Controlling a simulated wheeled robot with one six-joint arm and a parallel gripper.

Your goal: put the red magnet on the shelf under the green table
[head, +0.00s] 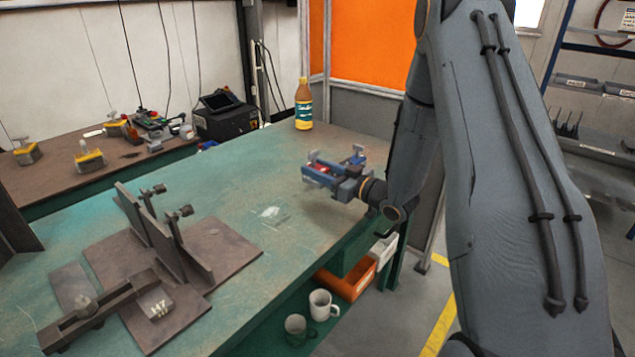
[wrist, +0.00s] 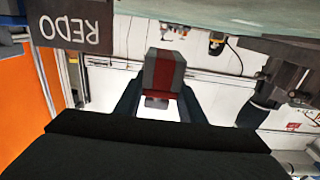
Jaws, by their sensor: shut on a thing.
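My gripper (head: 322,174) is shut on the red magnet (head: 317,168), over the far right part of the green table (head: 235,180). In the wrist view the magnet (wrist: 166,72) is a red block with grey sides, held between the jaws. In the head view the fingers partly hide it. The shelf (head: 258,338) under the table shows only in part, below the table's right edge. An orange bin (head: 347,281) is farther back there.
A welding fixture (head: 180,245) with upright plates and clamps fills the table's near left. A bottle (head: 303,105) stands at the far edge. A brown bench (head: 60,178) with tools is behind. A dark REDO sign (wrist: 72,22) shows upside down in the wrist view.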

